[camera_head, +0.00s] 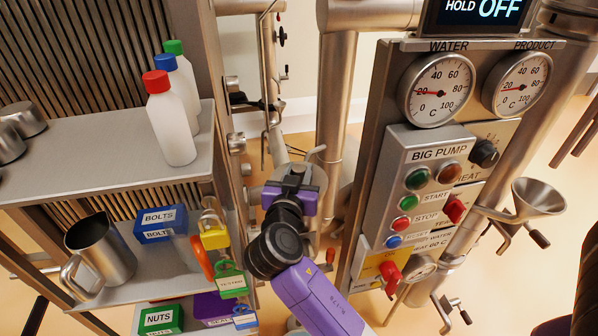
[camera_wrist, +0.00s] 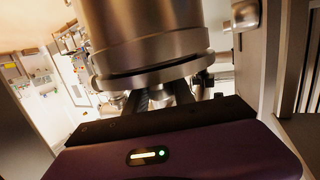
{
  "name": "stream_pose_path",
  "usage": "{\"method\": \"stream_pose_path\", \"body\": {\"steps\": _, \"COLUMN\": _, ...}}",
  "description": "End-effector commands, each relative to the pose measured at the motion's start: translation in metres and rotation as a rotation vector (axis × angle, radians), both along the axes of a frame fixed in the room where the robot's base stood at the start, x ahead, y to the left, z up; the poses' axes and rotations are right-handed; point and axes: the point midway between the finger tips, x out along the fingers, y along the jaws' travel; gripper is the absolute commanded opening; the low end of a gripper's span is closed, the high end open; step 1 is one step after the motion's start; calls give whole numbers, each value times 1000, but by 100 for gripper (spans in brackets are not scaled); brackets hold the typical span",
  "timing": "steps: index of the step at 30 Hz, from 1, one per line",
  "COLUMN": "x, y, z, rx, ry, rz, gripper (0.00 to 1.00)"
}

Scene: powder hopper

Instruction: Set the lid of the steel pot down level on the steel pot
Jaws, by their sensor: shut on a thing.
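My gripper (camera_wrist: 160,95) is shut on a small part in front of a round steel disc. The disc looks like the lid (camera_wrist: 150,77) of the steel pot. Beyond it is a wide steel cylinder, seemingly the steel pot (camera_wrist: 150,40). A dark gap shows between the disc's rim and the cylinder; I cannot tell whether they touch anywhere. In the head view my gripper (camera_head: 293,178) is between the shelves and the pump panel.
At left, a shelf (camera_head: 90,172) carries white bottles (camera_head: 172,130) and steel vessels (camera_head: 24,118). Below are a steel jug (camera_head: 100,250), a blue bolts box (camera_head: 160,222) and padlocks (camera_head: 215,236). The pump panel (camera_head: 425,185) and a funnel (camera_head: 535,198) stand at right.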

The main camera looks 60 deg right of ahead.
Motion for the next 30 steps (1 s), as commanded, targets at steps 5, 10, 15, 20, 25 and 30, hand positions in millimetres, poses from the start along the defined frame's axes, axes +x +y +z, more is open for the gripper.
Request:
{"method": "stream_pose_path", "body": {"steps": 5, "x": 0, "y": 0, "z": -1, "rx": -1, "ry": -2, "rz": 0, "gripper": 0}}
{"method": "stream_pose_path", "body": {"steps": 10, "x": 0, "y": 0, "z": -1, "rx": -1, "ry": -2, "rz": 0, "gripper": 46}}
{"method": "stream_pose_path", "body": {"steps": 15, "x": 0, "y": 0, "z": -2, "rx": -1, "ry": -1, "rz": 0, "gripper": 55}}
{"method": "stream_pose_path", "body": {"steps": 20, "x": 0, "y": 0, "z": -3, "rx": 1, "ry": 1, "rz": 0, "gripper": 55}}
{"method": "stream_pose_path", "body": {"steps": 25, "x": -3, "y": 11, "z": -2, "rx": 0, "ry": 0, "rz": 3, "gripper": 55}}
{"method": "stream_pose_path", "body": {"steps": 30, "x": -14, "y": 37, "z": 2, "rx": -1, "ry": -1, "rz": 5, "gripper": 55}}
